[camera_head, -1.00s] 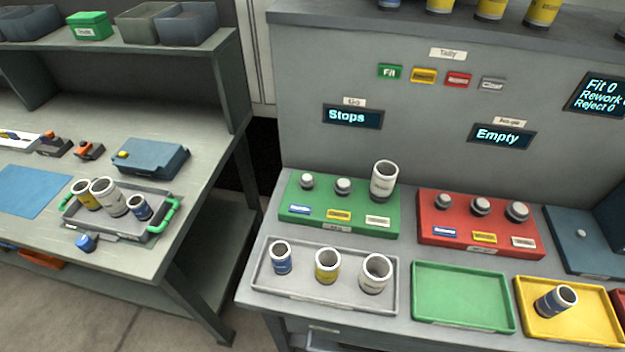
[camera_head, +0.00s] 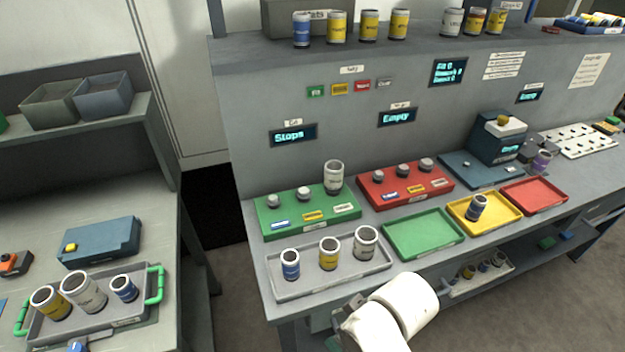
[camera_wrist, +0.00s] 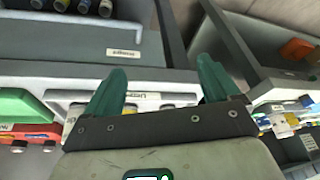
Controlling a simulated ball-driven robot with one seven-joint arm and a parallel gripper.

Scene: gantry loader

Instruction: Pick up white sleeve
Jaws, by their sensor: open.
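Several white sleeves show in the head view. One white sleeve (camera_head: 334,178) stands upright at the right post of the green fixture block. Another white sleeve (camera_head: 365,243) stands in the grey tray (camera_head: 330,281), beside a yellow sleeve (camera_head: 328,254) and a blue sleeve (camera_head: 290,265). A third white sleeve (camera_head: 84,291) leans in the green-handled tray (camera_head: 103,333) on the left bench. My gripper (camera_wrist: 162,72) shows in the wrist view with its two green fingers apart and nothing between them. My white arm covers the bench front below the grey tray; the gripper is not clear there.
A red fixture block (camera_head: 405,187) with bare posts stands behind a green tray (camera_head: 424,235). Sleeves line the upper shelf. A dark gap (camera_head: 215,215) separates the two benches.

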